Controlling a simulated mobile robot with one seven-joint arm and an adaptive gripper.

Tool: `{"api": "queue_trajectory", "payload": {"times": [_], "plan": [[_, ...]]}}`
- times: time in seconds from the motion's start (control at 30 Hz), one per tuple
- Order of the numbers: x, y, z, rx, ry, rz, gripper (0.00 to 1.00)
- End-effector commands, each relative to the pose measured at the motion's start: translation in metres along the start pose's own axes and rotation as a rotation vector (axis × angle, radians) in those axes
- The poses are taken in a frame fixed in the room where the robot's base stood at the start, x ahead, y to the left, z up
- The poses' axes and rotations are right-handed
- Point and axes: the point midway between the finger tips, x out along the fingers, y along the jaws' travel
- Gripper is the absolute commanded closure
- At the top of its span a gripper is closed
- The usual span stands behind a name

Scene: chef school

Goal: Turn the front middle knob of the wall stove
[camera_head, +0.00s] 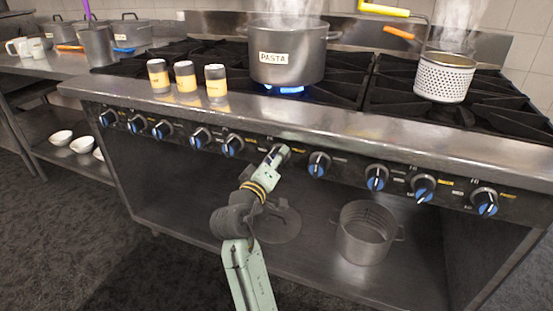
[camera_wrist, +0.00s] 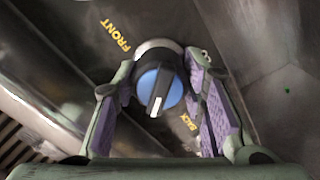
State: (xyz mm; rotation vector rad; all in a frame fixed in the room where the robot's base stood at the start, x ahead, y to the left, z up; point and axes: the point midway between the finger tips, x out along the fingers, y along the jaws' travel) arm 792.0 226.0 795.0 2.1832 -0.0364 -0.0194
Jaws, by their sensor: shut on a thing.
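The wall stove (camera_head: 330,135) has a front panel with a row of blue-faced knobs. My gripper (camera_head: 275,153) is at the panel near the middle of the row and covers one knob there. In the wrist view that knob (camera_wrist: 160,80) has a blue face, a metal collar and a white pointer directed down in the picture.
Neighbouring knobs (camera_head: 233,145) and (camera_head: 319,163) sit close on both sides. A steaming pasta pot (camera_head: 287,65) stands over a blue flame. Several shakers (camera_head: 185,77) stand on the stove's front ledge. A perforated pot (camera_head: 444,78) is at right; another pot (camera_head: 366,238) is below.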

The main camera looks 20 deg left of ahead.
Motion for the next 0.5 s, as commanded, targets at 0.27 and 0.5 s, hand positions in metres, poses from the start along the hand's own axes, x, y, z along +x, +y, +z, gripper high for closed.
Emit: {"api": "queue_trajectory", "payload": {"times": [0.27,0.5], "plan": [[-0.0002,-0.0004,0.0000,0.001,0.000,-0.001,0.90],[-0.0002,-0.0013,0.0004,0.044,0.001,-0.001,0.90]]}}
